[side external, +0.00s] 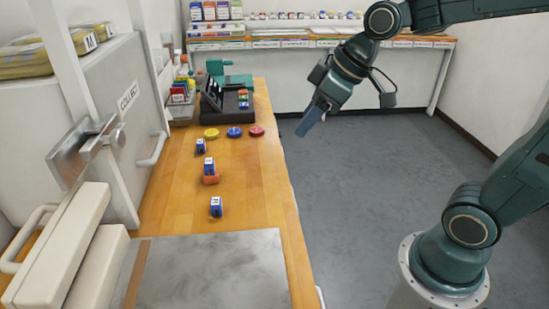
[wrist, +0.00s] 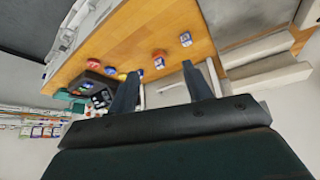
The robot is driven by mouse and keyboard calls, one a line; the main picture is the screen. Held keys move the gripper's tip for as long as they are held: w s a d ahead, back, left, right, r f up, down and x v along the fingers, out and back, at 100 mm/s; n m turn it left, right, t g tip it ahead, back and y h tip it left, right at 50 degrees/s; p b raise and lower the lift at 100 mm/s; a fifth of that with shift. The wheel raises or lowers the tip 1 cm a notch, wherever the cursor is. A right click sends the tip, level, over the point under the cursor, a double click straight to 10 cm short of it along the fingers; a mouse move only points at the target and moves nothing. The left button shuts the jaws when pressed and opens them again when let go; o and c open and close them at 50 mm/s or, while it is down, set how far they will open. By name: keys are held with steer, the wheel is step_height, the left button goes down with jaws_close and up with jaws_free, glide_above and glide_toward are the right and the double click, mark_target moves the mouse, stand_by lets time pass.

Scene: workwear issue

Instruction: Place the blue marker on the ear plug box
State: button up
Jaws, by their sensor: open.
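A flat round blue marker (side external: 234,132) lies on the wooden counter between a yellow and a red one. In the wrist view the blue marker (wrist: 122,77) is small, left of the fingers. Several small blue-and-white boxes stand toward the metal plate: one box (side external: 200,146) near the markers, one box (side external: 210,165) on an orange-red block (side external: 211,180), and one box (side external: 216,207) nearest the plate. Their print is too small to tell which is the ear plug box. My gripper (side external: 312,120) is open and empty, raised off the counter's right side; it shows in the wrist view too (wrist: 160,92).
The yellow marker (side external: 211,133) and red marker (side external: 256,131) flank the blue one. An open black case (side external: 228,102) stands behind them. A locker marked COLLECT (side external: 125,115) borders the counter on the left. The metal plate (side external: 215,270) is bare.

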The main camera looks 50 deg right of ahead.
steer(key=s+d+m+h, duration=0.2)
steer(key=s+m, duration=0.2)
steer(key=s, duration=0.9)
steer(key=shift+s+d, duration=0.2)
steer(key=shift+d, duration=0.05)
